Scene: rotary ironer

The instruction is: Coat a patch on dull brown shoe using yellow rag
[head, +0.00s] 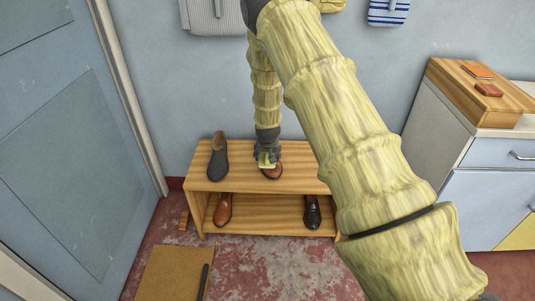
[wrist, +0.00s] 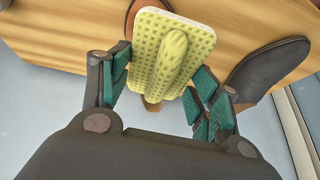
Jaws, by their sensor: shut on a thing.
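The dull brown shoe (head: 272,173) stands on the top board of the wooden rack, partly hidden by my gripper (head: 267,155). My gripper is above the shoe, with its fingers pointing down. In the wrist view my gripper (wrist: 160,82) is shut on the yellow rag (wrist: 198,38), a dotted pad with a raised ridge between the green finger pads. The rag (head: 264,163) also shows in the head view, right over the shoe. The rag covers most of the shoe in the wrist view; a brown end (wrist: 152,107) shows past it. I cannot tell whether rag and shoe touch.
A dark grey shoe (head: 217,158) stands left of the brown one on the rack (head: 310,180). A lighter brown shoe (head: 222,210) and a black shoe (head: 312,212) are on the lower shelf. A cabinet (head: 480,170) stands at right; a mat (head: 165,275) lies in front.

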